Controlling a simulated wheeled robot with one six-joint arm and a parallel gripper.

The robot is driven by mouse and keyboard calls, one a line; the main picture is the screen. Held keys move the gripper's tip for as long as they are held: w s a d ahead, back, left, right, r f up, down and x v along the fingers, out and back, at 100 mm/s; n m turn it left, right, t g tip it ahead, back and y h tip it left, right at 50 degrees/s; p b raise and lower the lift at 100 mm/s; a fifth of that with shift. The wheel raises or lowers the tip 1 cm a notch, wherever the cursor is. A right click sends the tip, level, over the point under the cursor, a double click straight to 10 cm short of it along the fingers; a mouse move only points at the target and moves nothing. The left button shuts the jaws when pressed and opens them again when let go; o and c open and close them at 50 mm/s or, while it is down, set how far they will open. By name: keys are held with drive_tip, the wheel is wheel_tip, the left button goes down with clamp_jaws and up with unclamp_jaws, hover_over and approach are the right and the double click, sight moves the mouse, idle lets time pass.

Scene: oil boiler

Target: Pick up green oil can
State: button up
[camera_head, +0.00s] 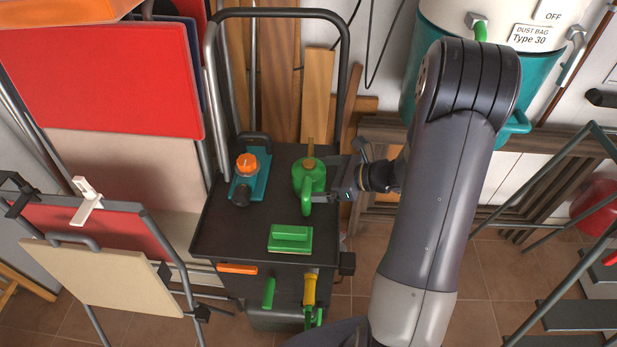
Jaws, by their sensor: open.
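The green oil can (301,178) stands upright on the dark top of a cart (220,232). It has a yellowish spout and cap at the back and a green handle (306,197) toward the front. My gripper (335,188) comes in from the right at the can's right side, with its jaws open. The fingers are very close to the can and its handle. I cannot tell whether they touch it or reach around part of it.
A teal tool with an orange knob (248,165) stands left of the can, and a green block (290,238) lies in front. The cart's metal handle frame (212,90) rises behind. A teal and white dust collector (432,30) stands at the back right. Folding chairs or panels crowd the left.

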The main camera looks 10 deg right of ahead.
drive_tip(key=shift+c, duration=0.5)
drive_tip(key=c, duration=1.1)
drive_tip(key=shift+c, duration=0.2)
